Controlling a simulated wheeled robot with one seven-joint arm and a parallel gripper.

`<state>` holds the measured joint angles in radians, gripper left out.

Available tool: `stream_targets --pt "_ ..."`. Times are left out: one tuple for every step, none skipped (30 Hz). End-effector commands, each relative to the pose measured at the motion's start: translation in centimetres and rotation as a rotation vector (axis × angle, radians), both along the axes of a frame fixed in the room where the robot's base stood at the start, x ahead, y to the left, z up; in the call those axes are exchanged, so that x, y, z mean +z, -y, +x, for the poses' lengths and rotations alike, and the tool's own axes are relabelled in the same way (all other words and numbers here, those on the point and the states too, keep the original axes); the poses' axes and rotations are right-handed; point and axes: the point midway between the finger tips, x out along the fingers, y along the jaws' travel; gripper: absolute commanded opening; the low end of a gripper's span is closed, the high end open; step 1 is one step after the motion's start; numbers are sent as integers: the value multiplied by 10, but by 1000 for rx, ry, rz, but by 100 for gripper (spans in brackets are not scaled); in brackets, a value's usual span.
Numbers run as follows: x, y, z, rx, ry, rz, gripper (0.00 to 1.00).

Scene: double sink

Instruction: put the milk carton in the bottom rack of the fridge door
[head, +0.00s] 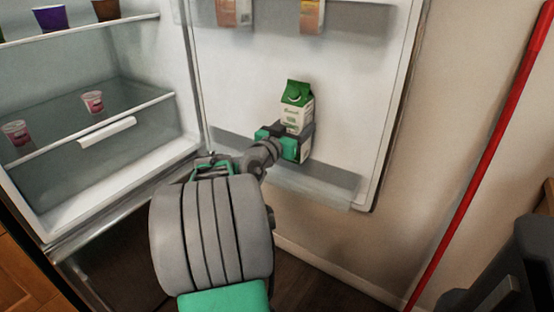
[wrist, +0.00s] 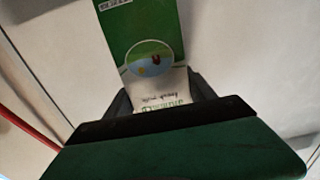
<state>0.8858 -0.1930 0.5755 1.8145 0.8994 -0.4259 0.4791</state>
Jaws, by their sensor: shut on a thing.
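The milk carton (head: 297,101) is green and white with a gabled top. It is upright in front of the inner face of the open fridge door, at the bottom rack (head: 332,183). My gripper (head: 299,143) is shut on the carton's lower part and hides some of it. In the wrist view the carton (wrist: 146,48) rises between the fingers (wrist: 160,103), its green side with a round picture showing. The carton's base is at or just above the rack's clear front; I cannot tell whether it touches the rack floor.
Two cartons (head: 234,12) (head: 312,15) stand in the upper door rack. The fridge shelves at left hold small cups (head: 92,101) (head: 15,132) and a purple cup (head: 50,19). A red pole (head: 487,150) leans at right, near a dark bin (head: 510,270). The bottom rack is otherwise bare.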

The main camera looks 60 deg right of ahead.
Motion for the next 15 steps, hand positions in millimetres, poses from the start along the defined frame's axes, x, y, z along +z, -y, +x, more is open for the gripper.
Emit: stream_targets --pt "-8 0 1 1 -1 -3 0" --pt "-14 0 1 2 -2 -3 0" --pt "-22 0 1 3 -1 -3 0" --pt "-28 0 1 2 -2 -3 0" --pt "-32 0 1 2 -1 -3 0" --pt "-37 0 1 2 0 -4 0" --pt "-40 0 1 3 -1 -5 0" --pt "-43 0 1 3 -2 -5 0" --pt "-46 0 1 3 -1 -5 0" --pt "-50 0 1 3 0 -5 0" --pt "-55 0 1 3 0 -4 0" --pt "-63 0 1 3 -2 -3 0" --pt "-69 0 1 3 -2 -4 0" --pt "-74 0 1 4 -2 -4 0" --pt "-82 0 2 4 -2 -4 0"
